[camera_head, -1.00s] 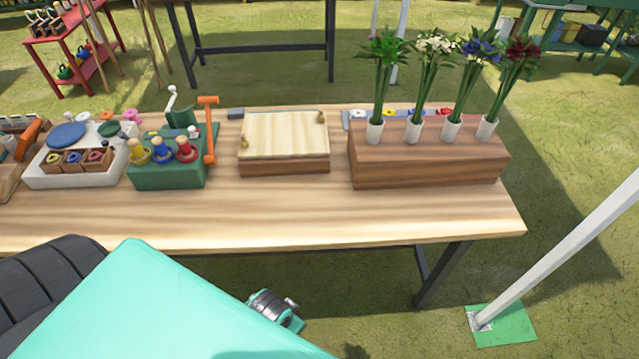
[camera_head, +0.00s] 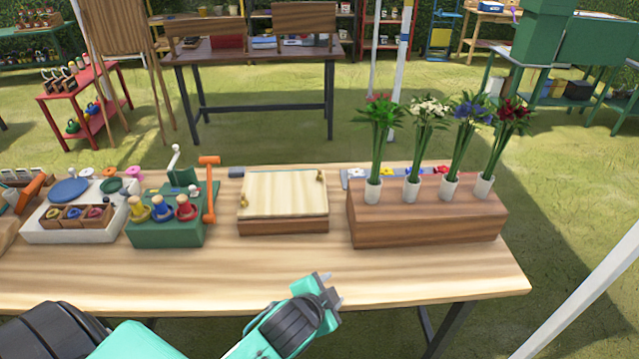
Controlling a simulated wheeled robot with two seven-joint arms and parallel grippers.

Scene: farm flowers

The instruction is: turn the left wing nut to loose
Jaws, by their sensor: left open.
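A wooden press-like box (camera_head: 283,203) with a pale top board stands in the middle of the table. A small brass wing nut (camera_head: 243,201) sits at the left edge of its top. A second brass wing nut (camera_head: 320,176) sits at its far right corner. How tight either one is cannot be told from here. My left gripper (camera_head: 333,288) is open and empty, over the table's front edge, in front of and to the right of the box, apart from it. My right gripper is not in view.
A wooden block (camera_head: 426,221) with several vases of flowers stands right of the box. A green stand (camera_head: 166,232) with colored knobs and an orange lever (camera_head: 209,190) stands to its left. The wooden table (camera_head: 180,275) is clear in front of these.

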